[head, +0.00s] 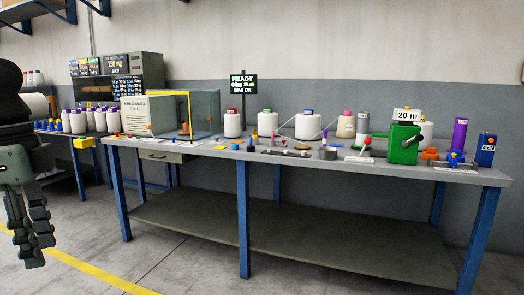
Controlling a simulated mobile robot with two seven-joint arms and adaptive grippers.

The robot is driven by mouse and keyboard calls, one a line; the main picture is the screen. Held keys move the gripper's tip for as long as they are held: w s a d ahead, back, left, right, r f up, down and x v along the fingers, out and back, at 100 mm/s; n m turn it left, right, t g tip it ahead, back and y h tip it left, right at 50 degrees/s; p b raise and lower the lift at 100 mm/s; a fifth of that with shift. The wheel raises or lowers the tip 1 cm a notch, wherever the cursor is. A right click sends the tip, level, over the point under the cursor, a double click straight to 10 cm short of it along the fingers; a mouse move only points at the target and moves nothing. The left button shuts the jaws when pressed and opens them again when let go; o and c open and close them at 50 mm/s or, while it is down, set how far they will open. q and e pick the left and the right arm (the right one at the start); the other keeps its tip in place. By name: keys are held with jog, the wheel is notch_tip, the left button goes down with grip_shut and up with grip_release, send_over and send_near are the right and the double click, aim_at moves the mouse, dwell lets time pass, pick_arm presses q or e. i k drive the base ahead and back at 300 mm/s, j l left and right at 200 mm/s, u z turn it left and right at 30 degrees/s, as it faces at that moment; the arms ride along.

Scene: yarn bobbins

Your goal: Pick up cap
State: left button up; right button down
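My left gripper (36,252) hangs at the far left, fingers downward, in front of and well apart from the long workbench (290,168). Its fingers show from the side, and I cannot tell if they are open; nothing shows held between them. My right gripper is not in view. I cannot tell which thing is the cap. Several white bobbins (233,125) stand behind with coloured tops.
A green winder (404,144) with a "20 m" sign stands at the right, beside a purple cylinder (459,135) and a blue box (486,149). A clear-sided case (205,114) stands at the left. The floor (200,265) before the bench is clear.

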aim_at(430, 152)
jog(key=i+l+z, duration=0.65)
jog(key=i, duration=0.2)
jog(key=i+l+z, duration=0.15)
jog(key=i+z, duration=0.5)
jog(key=i, duration=0.25)
jog(key=i+z, duration=0.15)
jog(key=i, duration=0.55)
jog(key=i+j+z, duration=0.15)
jog(key=i, duration=0.55)
jog(key=i+u, duration=0.1)
jog(key=i, duration=0.15)
